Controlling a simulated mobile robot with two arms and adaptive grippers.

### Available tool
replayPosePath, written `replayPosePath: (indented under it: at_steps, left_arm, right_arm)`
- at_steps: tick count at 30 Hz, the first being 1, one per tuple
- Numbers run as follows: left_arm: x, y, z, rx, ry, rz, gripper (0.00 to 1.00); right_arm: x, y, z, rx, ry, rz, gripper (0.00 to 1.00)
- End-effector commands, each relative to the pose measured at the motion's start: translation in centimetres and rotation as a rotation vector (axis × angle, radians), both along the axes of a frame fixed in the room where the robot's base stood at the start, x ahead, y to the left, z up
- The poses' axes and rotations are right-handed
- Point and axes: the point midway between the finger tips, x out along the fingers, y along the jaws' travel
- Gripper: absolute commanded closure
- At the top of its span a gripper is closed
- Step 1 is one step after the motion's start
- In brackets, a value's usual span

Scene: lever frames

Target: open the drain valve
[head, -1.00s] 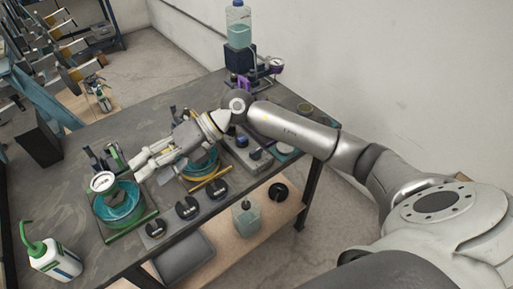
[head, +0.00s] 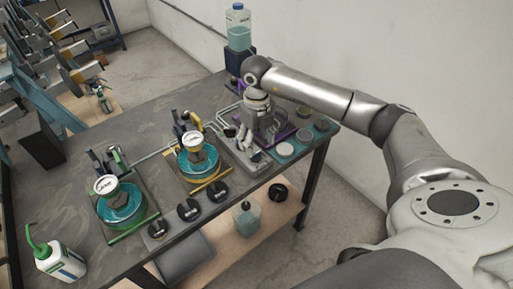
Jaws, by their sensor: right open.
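My right gripper (head: 247,141) points down, with its fingers open, over the back right of the table, beside the purple-framed station (head: 290,134). It hides part of that station and the fittings there. A grey block with dark knobs (head: 252,160) lies just below the gripper; I cannot tell if they touch. Green (head: 110,158) and black upright levers stand behind the green-framed station. Similar levers (head: 180,128) stand behind the yellow-framed station. I cannot tell which part is the drain valve. My left gripper is not in view.
Round gauges stand over teal bowls on the green (head: 120,205) and yellow (head: 197,162) stations. Black knobs (head: 188,209) line the front edge. A bottle of blue liquid (head: 238,28) stands at the back, near the wall. Shallow dishes (head: 285,150) lie at the right end.

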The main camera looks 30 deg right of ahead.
Motion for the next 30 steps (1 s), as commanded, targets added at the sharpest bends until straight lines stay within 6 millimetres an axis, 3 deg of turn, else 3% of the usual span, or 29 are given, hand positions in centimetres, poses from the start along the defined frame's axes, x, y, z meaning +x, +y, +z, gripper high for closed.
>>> replayPosePath:
  at_steps: [3,9,20,30]
  left_arm:
    - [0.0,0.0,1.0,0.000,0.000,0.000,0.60]
    - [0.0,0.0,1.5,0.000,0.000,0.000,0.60]
    - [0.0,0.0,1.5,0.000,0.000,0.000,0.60]
    - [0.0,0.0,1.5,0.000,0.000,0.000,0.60]
  right_arm:
    - [-0.1,0.1,-2.0,0.002,0.004,0.002,0.41]
    - [0.0,0.1,-4.2,0.002,0.000,0.001,0.41]
    - [0.0,0.1,-4.9,0.002,-0.001,0.002,0.41]
    - [0.0,0.1,-4.8,0.002,-0.001,0.002,0.85]
